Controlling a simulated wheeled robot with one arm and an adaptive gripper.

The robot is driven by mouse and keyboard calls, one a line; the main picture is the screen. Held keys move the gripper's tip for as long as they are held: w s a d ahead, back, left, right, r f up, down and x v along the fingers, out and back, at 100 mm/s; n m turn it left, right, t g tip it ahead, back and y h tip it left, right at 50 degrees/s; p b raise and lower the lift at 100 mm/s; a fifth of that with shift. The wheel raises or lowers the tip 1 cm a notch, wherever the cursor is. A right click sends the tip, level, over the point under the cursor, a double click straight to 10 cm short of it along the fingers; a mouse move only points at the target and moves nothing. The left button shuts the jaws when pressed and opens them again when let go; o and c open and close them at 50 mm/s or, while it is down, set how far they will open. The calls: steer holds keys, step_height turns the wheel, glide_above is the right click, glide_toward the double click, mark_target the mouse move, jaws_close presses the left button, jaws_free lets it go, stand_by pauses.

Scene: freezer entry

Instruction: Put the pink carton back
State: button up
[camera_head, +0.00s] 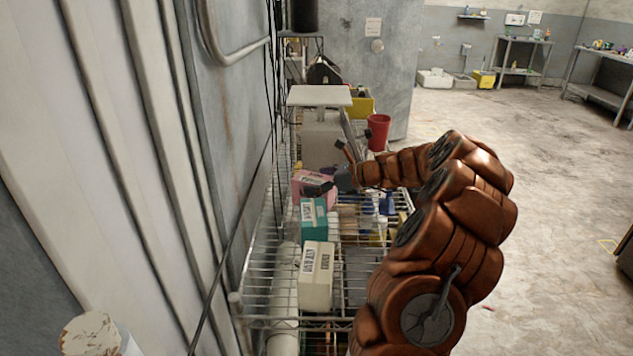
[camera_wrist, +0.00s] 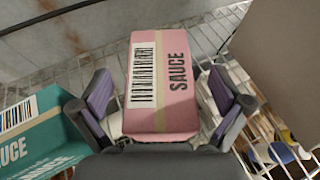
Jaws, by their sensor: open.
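The pink carton (camera_head: 308,181) stands on the wire shelf behind the teal carton, partly covered by my gripper. In the wrist view the pink carton (camera_wrist: 165,85) shows a barcode and the word SAUCE. My gripper (camera_head: 328,170) is at the carton. In the wrist view my gripper (camera_wrist: 160,90) is open, with a finger on each side of the carton and a visible gap on both sides. The carton looks slightly tilted in that view. Its underside is hidden, so I cannot tell its exact contact with the shelf.
A teal carton (camera_head: 313,218) and a white carton (camera_head: 316,277) stand in a row on the wire shelf (camera_head: 262,262). The teal carton is close to my left finger in the wrist view (camera_wrist: 40,135). A large pale box (camera_head: 320,140) stands behind; a red cup (camera_head: 378,132) is farther right.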

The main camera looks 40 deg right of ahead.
steer(key=shift+r, duration=0.1)
steer(key=b+v, duration=0.2)
steer(key=v, duration=1)
steer(key=a+n+g+y, duration=0.2)
steer(key=a+n+g, duration=0.35)
steer(key=a, duration=1.25)
steer(key=s+a+f+n+g, duration=0.1)
steer(key=s+a+n, duration=0.3)
steer(key=a, duration=0.2)
steer(key=s+a+f+n+g+h, duration=0.1)
steer(key=s+a+n+g, duration=0.1)
steer(key=s+a+n, duration=0.1)
steer(key=s+a+n+g+h, duration=0.1)
steer(key=s+a+n, duration=0.3)
steer(key=a, duration=0.4)
steer(key=shift+s+a+f+n+g, duration=0.35)
steer(key=shift+f+n+g, duration=0.1)
steer(key=shift+n, duration=0.3)
steer(key=s+f+n+g+h, duration=0.1)
steer(key=s+f+n+h, duration=0.2)
steer(key=s+n, duration=0.3)
steer(key=s+f+n+g+h, duration=0.2)
steer(key=s+n, duration=0.4)
steer(key=s, duration=0.8)
steer(key=shift+s+d+f+h, duration=0.35)
steer(key=shift+f+h, duration=0.2)
steer(key=shift+h, duration=0.35)
